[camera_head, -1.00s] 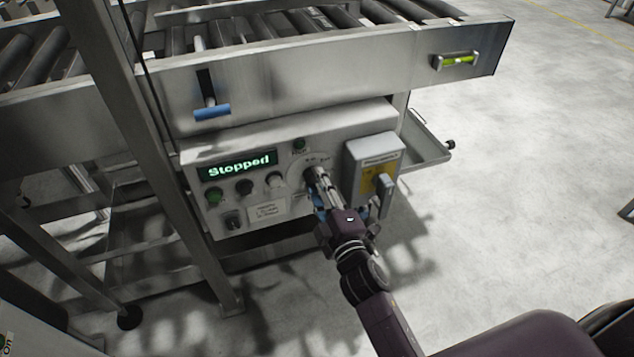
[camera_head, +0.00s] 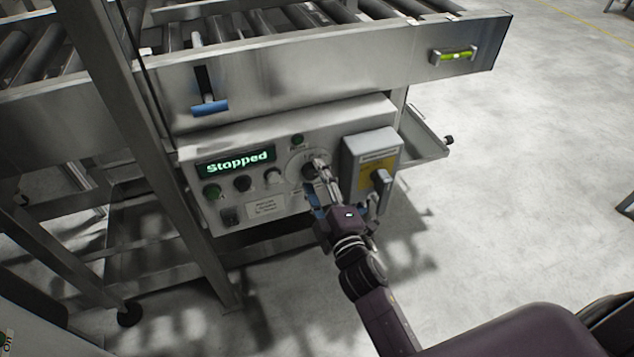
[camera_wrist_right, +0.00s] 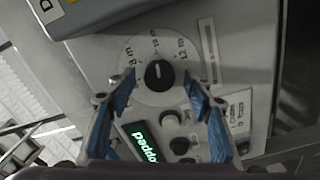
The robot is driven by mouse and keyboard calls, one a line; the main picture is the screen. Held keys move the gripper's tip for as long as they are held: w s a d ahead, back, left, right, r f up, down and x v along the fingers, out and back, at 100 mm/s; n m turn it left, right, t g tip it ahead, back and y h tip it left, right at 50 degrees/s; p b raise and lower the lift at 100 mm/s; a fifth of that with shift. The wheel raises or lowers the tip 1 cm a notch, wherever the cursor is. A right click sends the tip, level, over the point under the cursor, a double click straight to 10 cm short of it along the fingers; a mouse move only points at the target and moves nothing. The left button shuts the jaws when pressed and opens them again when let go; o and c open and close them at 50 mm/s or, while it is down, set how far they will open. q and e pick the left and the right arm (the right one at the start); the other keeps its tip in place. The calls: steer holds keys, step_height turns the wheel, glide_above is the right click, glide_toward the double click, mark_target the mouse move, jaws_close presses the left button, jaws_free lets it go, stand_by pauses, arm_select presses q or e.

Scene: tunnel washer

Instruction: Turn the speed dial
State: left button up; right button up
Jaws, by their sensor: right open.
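The speed dial is a black knob (camera_wrist_right: 159,75) on a pale round scale plate (camera_wrist_right: 182,48) with printed numbers. In the right wrist view the knob lies ahead of and between the blue-lined fingers of my right gripper (camera_wrist_right: 160,95), which are spread apart. In the head view my right gripper (camera_head: 319,180) is at the control panel (camera_head: 215,160), in front of the dial (camera_head: 308,170) and partly covering it. Whether a finger touches the knob cannot be told. The green display (camera_head: 236,163) reads "Stopped". My left gripper is not in view.
A grey switch box (camera_head: 372,145) with a yellow plate and a lever handle (camera_head: 381,182) stands just right of the dial. Several round buttons (camera_head: 243,183) sit left of it. A conveyor side beam (camera_head: 330,72) runs above, and a metal post (camera_head: 150,160) stands at the left.

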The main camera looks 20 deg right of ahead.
steer(key=s, duration=1.2)
steer(key=shift+d, duration=0.25)
